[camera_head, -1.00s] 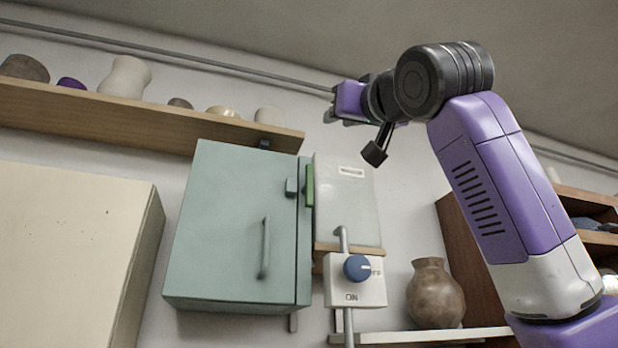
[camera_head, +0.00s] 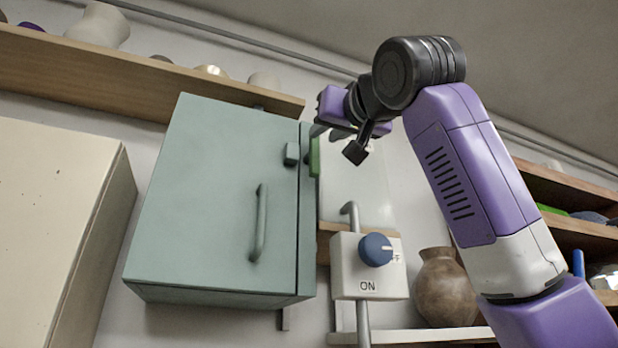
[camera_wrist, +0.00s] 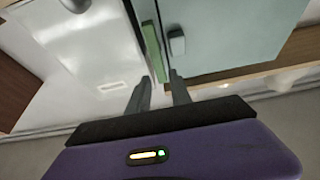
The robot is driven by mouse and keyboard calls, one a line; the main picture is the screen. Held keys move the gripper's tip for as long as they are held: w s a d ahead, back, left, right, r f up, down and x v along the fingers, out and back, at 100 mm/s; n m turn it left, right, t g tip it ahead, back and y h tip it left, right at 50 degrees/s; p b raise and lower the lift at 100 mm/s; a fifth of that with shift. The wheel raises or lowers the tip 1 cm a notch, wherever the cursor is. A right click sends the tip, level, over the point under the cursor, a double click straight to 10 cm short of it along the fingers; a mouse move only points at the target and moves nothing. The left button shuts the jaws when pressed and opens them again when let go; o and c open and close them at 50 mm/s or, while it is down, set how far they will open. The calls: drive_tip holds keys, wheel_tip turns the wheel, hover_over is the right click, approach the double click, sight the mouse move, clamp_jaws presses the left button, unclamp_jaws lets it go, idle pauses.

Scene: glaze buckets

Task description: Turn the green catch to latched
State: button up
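The green catch (camera_head: 314,157) is a narrow upright bar at the right edge of the teal cabinet (camera_head: 215,200), beside a small grey block (camera_head: 291,154) on the door. The catch stands vertical, along the door's edge. It also shows in the wrist view (camera_wrist: 153,50), just beyond my fingertips. My gripper (camera_head: 322,132) is at the upper end of the catch in the head view. In the wrist view the two fingers (camera_wrist: 159,82) are apart with a gap between them, and the catch's near end lies in line with that gap. I cannot tell whether they touch it.
A white box (camera_head: 350,185) is on the wall right of the cabinet. Below it is a switch box with a blue knob (camera_head: 376,249). A shelf with pots (camera_head: 150,85) runs above the cabinet. A brown vase (camera_head: 443,287) stands lower right.

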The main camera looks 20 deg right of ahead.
drive_tip(key=shift+p+x, duration=1.4)
drive_tip(key=shift+x, duration=2.25)
drive_tip(key=shift+r, duration=0.1)
clamp_jaws()
